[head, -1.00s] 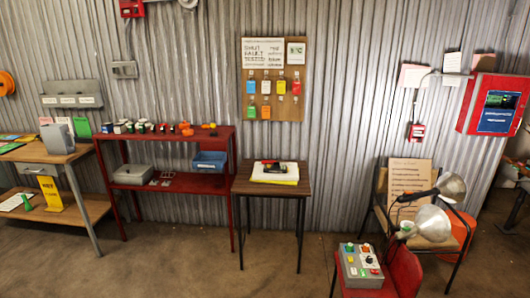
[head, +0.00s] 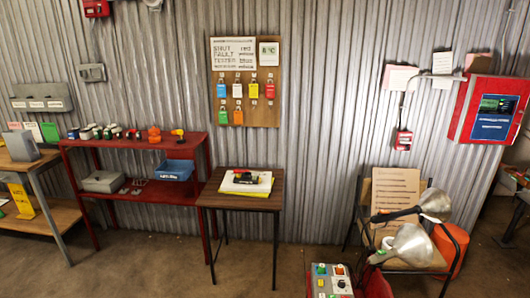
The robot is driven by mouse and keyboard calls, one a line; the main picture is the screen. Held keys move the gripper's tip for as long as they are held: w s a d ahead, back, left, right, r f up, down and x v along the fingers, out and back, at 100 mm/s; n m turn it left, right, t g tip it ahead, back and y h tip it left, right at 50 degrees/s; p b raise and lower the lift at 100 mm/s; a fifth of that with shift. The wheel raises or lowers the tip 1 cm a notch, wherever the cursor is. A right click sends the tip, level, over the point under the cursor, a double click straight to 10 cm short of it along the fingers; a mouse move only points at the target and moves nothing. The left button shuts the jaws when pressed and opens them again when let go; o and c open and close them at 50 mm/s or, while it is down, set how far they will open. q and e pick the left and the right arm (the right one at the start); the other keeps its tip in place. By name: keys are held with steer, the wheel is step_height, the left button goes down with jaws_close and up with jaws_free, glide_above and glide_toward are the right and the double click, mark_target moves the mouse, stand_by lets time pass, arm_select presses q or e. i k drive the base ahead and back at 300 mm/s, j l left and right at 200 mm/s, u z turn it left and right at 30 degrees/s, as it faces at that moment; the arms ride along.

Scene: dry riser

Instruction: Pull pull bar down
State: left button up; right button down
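A small red wall unit with a pale part on its front (head: 403,140) is on the corrugated wall, right of centre, below the paper sheets. It looks like a pull station, but a pull bar on it is too small to make out. Another red unit (head: 97,8) is cut off by the top edge at upper left. Neither of my grippers shows in the head view, and nothing is seen touching the red units.
A chair with a cardboard sign (head: 395,190) and metal lamps (head: 411,246) stand below the small red unit. A control box (head: 331,284) is at the bottom edge. A small table (head: 221,199) and red shelf (head: 118,147) line the wall. Some floor in front is clear.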

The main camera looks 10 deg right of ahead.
mark_target(402, 140)
steer(key=i+l, duration=0.15)
steer(key=l, duration=0.4)
steer(key=i+l, duration=0.15)
steer(key=l, duration=0.4)
steer(key=i+l, duration=0.2)
steer(key=l, duration=0.35)
steer(key=i+l, duration=0.15)
steer(key=l, duration=0.4)
steer(key=i+l, duration=0.15)
steer(key=l, duration=0.4)
steer(key=i+l, duration=0.15)
steer(key=l, duration=0.4)
steer(key=i+l, duration=0.15)
steer(key=l, duration=0.4)
steer(key=i+l, duration=0.15)
steer(key=l, duration=0.35)
